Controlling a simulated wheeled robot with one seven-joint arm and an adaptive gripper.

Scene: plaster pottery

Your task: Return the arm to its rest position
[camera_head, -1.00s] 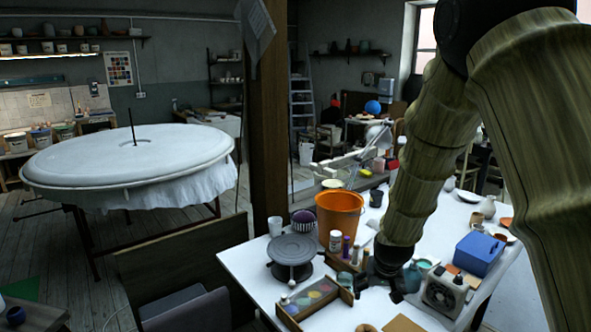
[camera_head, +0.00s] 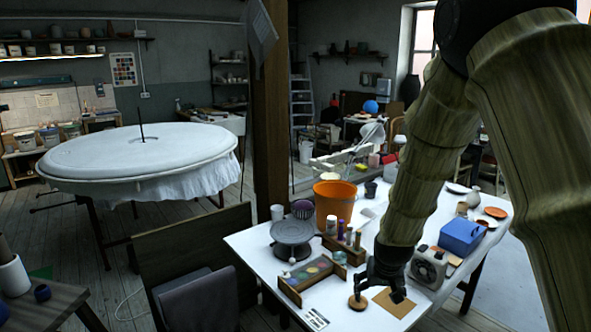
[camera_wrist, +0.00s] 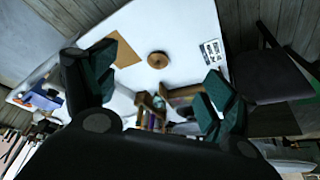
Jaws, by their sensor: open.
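My arm (camera_head: 425,140) reaches down from the upper right of the head view over the white work table (camera_head: 262,255). My gripper (camera_head: 381,287) is low over the near part of the table, left of the grey fan box. In the wrist view my gripper (camera_wrist: 160,75) has its two dark green fingers spread wide with nothing between them. Below it on the table are a round wooden piece (camera_wrist: 158,60) and a brown board (camera_wrist: 125,52). The exact gap between fingers and table cannot be told.
Around my gripper stand an orange bucket (camera_head: 335,203), a dark turntable (camera_head: 292,236), a wooden paint tray (camera_head: 310,278), a grey fan box (camera_head: 428,267) and a blue box (camera_head: 462,237). A wooden post (camera_head: 270,120) rises behind the table. A chair (camera_head: 197,303) stands at its left.

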